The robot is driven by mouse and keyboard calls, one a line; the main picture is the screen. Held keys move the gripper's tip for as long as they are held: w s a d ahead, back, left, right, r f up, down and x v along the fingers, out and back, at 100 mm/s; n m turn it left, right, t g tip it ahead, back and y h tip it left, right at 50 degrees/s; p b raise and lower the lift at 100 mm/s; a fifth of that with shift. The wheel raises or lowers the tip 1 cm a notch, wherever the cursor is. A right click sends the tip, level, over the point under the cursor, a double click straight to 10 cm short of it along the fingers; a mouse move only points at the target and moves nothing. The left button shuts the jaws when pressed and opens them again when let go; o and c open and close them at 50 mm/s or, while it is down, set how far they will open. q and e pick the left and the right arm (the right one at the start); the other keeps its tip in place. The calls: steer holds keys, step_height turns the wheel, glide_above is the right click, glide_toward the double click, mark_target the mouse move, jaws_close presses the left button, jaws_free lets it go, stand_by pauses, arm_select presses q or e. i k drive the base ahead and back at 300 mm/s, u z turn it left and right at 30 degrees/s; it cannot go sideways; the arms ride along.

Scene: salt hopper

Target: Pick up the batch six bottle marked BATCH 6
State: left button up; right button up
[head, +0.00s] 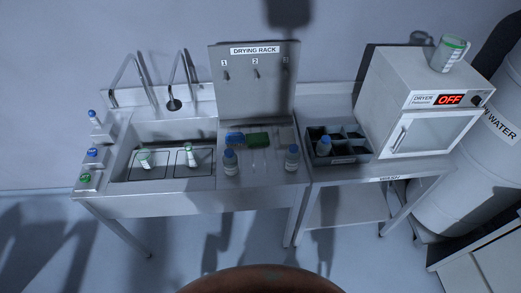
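Several blue-capped bottles are in the head view, but their labels are too small to read, so I cannot tell which is marked BATCH 6. One bottle (230,163) stands upright on the steel counter just right of the sink. Another bottle (292,159) stands upright near the counter's right end. A third bottle (324,147) is in a dark divided crate (345,160). Neither of my grippers is in view.
Two green-marked containers (190,157) are in the sink (130,172). A dryer (420,115) reading OFF stands right of the crate, with a green-rimmed jug (448,54) on top.

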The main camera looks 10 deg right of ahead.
mark_target(292, 154)
steer(key=u, duration=0.4)
steer(key=i, duration=1.15)
steer(key=z, duration=0.6)
